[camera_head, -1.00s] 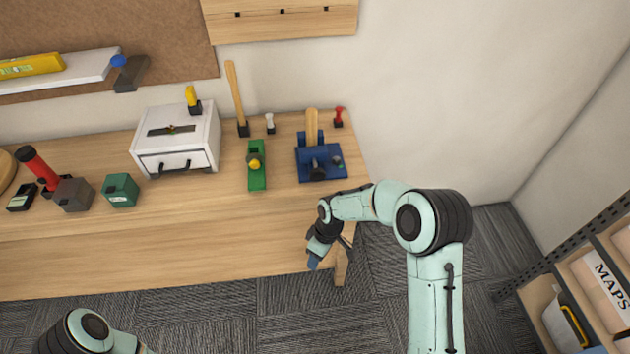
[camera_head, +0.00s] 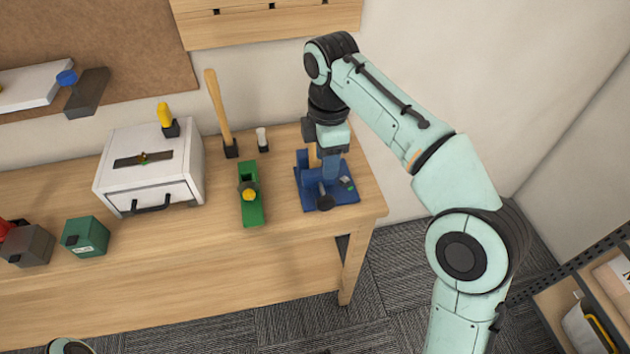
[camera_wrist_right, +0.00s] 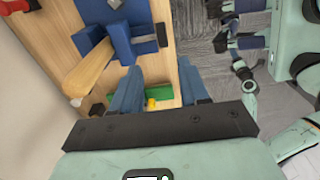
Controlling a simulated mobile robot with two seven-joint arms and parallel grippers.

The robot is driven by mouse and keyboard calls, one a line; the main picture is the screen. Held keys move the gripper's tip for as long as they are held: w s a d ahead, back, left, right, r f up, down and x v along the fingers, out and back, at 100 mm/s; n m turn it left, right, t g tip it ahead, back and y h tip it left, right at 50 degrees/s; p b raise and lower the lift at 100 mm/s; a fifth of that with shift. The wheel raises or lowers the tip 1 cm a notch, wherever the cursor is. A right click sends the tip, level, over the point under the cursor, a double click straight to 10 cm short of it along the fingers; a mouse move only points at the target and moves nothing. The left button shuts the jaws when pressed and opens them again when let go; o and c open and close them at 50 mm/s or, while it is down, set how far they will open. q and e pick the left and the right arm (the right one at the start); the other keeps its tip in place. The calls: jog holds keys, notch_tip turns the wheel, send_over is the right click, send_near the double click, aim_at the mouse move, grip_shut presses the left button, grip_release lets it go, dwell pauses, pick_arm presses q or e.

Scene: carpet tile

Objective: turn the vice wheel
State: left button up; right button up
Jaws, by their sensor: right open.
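The blue vice (camera_head: 342,196) stands on the workbench near its right end, with a dark round wheel (camera_head: 325,202) on its front side. It also shows in the wrist view (camera_wrist_right: 122,42), a little beyond my fingers. My right gripper (camera_head: 322,168) hangs over the vice, pointing down, and hides part of it in the head view. In the wrist view its two blue fingers (camera_wrist_right: 160,88) are apart, with nothing between them. I cannot tell whether they touch the vice. My left gripper does not show in the head view.
A wooden handle (camera_wrist_right: 88,73) stands close beside the vice. To its left are a green plane (camera_head: 251,205), a mallet (camera_head: 219,115) and a white drawer box (camera_head: 160,165). A green box (camera_head: 86,236) stands further left. The bench front is clear.

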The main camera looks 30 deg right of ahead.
aim_at(326, 198)
jog(key=f+b, duration=0.1)
jog(key=f, duration=0.3)
jog(key=f+b, duration=0.2)
jog(key=f, duration=0.3)
jog(key=f+b, duration=0.1)
jog(key=f, duration=0.3)
jog(key=shift+s+f+b, duration=0.15)
jog(key=shift+s+b, duration=0.15)
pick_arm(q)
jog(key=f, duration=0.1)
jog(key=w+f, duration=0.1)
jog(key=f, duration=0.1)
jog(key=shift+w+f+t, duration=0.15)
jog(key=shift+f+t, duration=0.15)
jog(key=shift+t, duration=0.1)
pick_arm(e)
grip_shut()
